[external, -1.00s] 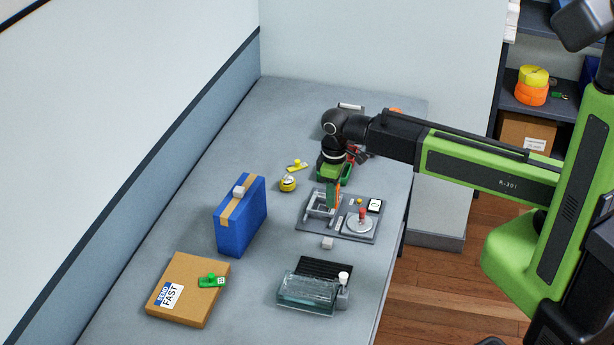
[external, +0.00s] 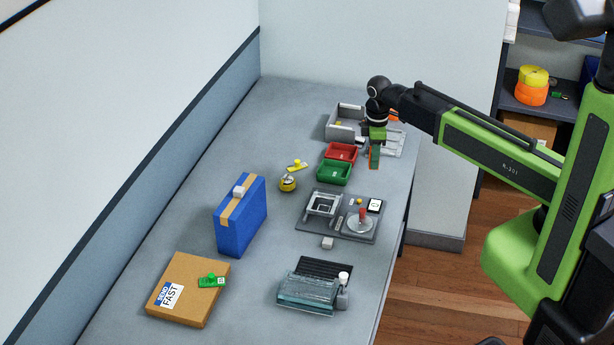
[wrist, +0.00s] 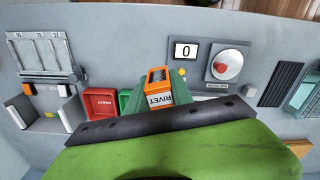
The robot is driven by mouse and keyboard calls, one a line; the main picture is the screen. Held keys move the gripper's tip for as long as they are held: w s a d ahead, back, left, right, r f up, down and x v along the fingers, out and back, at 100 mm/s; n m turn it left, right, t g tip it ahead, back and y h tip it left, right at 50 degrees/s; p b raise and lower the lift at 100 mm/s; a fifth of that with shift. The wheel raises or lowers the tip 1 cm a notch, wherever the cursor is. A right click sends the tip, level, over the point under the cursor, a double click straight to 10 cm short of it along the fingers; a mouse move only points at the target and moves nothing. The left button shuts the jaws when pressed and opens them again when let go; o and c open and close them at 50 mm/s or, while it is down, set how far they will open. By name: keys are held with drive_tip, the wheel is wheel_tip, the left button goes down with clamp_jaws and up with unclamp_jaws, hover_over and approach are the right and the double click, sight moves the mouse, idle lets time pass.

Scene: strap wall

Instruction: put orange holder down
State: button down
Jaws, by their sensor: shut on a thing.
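The orange holder (wrist: 157,86), labelled RIVET, is between the green jaws of my gripper (wrist: 160,98) in the wrist view. My gripper (external: 375,158) is shut on it and shows above the far right part of the bench in the external view. There the holder is mostly hidden by the jaws. A light grey slotted rack (external: 391,143) lies just right of and behind the gripper. It also shows at the upper left of the wrist view (wrist: 40,52). The holder appears raised, but its exact height above the bench is unclear.
A red tray (external: 341,153), a green tray (external: 333,173) and a grey open bin (external: 342,124) stand left of the gripper. A grey fixture board (external: 337,224) with a dial lies nearer. The bench edge runs close on the right. A blue case (external: 241,222) stands farther left.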

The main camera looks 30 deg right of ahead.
drive_tip(key=w+d+m, duration=0.2)
drive_tip(key=d+m, duration=0.1)
drive_tip(key=d, duration=1.5)
drive_tip(key=b, duration=0.7)
hover_over(377, 178)
drive_tip(key=f, duration=0.4)
drive_tip(key=d+f, duration=0.1)
drive_tip(key=f, duration=0.1)
drive_tip(key=shift+f, duration=0.4)
drive_tip(key=shift+w+a+f, duration=0.1)
drive_tip(key=shift+w+a, duration=0.05)
drive_tip(key=shift+a, duration=0.35)
wheel_tip(377, 178, down, 4)
drive_tip(key=b, duration=0.4)
drive_tip(key=shift+f, duration=0.2)
drive_tip(key=c, duration=1.1)
unclamp_jaws()
drive_tip(key=shift+r, duration=0.1)
drive_tip(key=shift+r, duration=0.1)
wheel_tip(377, 178, up, 12)
drive_tip(key=p, duration=1.2)
drive_tip(key=s+d+m, duration=0.3)
drive_tip(key=s, duration=0.2)
drive_tip(key=s+d+m, duration=0.3)
drive_tip(key=s, duration=0.2)
drive_tip(key=s+d+m, duration=0.3)
drive_tip(key=s, duration=0.2)
